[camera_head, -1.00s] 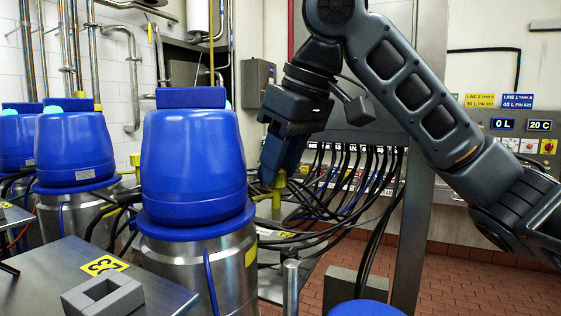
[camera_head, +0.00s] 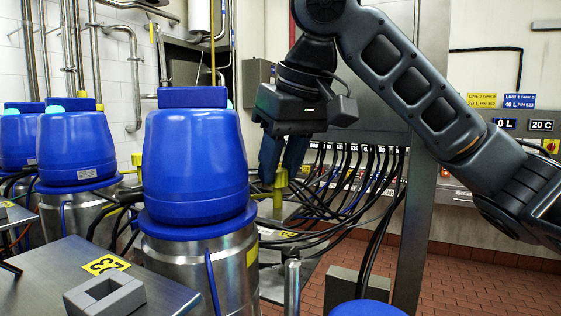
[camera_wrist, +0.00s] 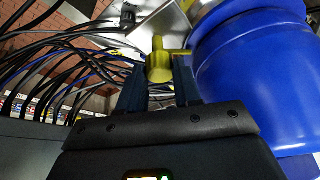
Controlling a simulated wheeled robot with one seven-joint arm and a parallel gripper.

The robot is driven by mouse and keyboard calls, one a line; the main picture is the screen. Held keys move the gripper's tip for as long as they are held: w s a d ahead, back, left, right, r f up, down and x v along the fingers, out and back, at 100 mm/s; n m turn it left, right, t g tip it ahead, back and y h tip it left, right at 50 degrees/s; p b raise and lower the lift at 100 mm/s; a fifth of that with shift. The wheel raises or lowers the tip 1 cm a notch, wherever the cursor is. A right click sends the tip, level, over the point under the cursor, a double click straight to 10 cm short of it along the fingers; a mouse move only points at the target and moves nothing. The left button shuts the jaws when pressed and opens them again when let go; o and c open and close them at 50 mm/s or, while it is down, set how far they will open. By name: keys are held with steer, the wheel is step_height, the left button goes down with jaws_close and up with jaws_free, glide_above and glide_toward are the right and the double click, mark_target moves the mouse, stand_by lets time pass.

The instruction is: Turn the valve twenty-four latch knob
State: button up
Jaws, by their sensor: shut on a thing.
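The yellow latch knob (camera_head: 280,184) stands behind and to the right of the nearest blue-topped valve. My gripper (camera_head: 282,168) points down with its blue fingers shut on the knob's top. In the wrist view the knob (camera_wrist: 158,64) is round-ended with a short yellow side arm pointing right towards the blue cover, and my two fingers (camera_wrist: 160,88) are on either side of it. The finger contact faces are partly hidden. No number on this knob can be read.
The large blue valve cover (camera_head: 195,160) stands close left of my gripper, and appears in the wrist view (camera_wrist: 250,70). Black cables (camera_head: 330,205) crowd the right side. A steel post (camera_head: 415,210) stands further right. A yellow number label (camera_head: 105,263) lies on the front-left plate.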

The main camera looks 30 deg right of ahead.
steer(key=o, duration=1)
steer(key=shift+o, duration=0.2)
steer(key=v, duration=0.7)
steer(key=shift+r+b, duration=0.35)
steer(key=shift+b, duration=0.1)
steer(key=shift+s, duration=0.15)
steer(key=shift+s, duration=0.1)
